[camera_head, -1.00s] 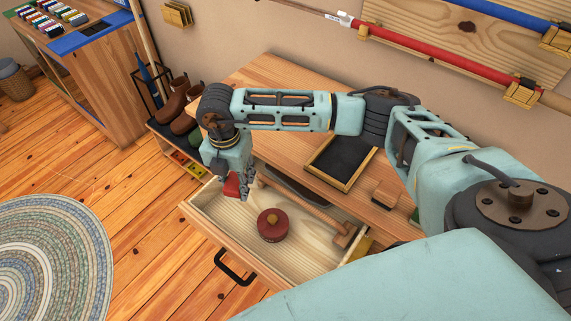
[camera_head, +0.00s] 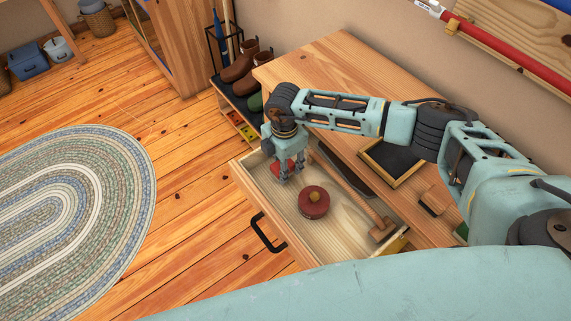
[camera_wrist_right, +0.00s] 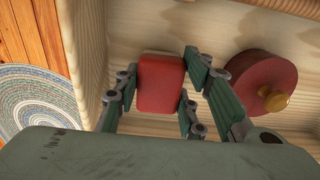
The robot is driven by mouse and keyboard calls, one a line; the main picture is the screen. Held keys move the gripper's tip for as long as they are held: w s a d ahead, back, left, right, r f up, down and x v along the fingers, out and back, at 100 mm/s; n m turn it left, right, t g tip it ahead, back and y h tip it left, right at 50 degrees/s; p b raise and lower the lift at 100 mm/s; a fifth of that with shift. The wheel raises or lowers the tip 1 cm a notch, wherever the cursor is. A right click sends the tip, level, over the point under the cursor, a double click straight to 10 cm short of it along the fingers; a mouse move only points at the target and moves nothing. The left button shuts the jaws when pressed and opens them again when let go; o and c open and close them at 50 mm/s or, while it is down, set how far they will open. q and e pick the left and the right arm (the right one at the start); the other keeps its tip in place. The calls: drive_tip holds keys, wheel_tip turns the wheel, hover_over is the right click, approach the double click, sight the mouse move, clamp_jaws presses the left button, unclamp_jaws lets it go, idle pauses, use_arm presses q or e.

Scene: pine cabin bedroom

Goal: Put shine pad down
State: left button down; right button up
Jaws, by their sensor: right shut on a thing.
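The red shine pad (camera_head: 281,166) is a small rounded block, also seen in the right wrist view (camera_wrist_right: 160,82). My right gripper (camera_head: 286,178) is shut on it, with a finger at each side in the wrist view (camera_wrist_right: 157,100). The pad is low inside the left end of the open wooden drawer (camera_head: 338,238). I cannot tell whether it touches the drawer floor. My left gripper is not in view.
A round dark red tin with a wooden knob (camera_head: 313,203) sits mid-drawer, right of the gripper. A long wooden-handled tool (camera_head: 350,190) lies along the drawer's back. Bare drawer floor shows at the front.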

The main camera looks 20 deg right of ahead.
drive_tip(key=shift+f, duration=0.55)
drive_tip(key=shift+f, duration=0.15)
drive_tip(key=o, duration=1.2)
wheel_tip(320, 180, up, 12)
drive_tip(key=shift+r+b, duration=0.2)
drive_tip(key=shift+b, duration=0.2)
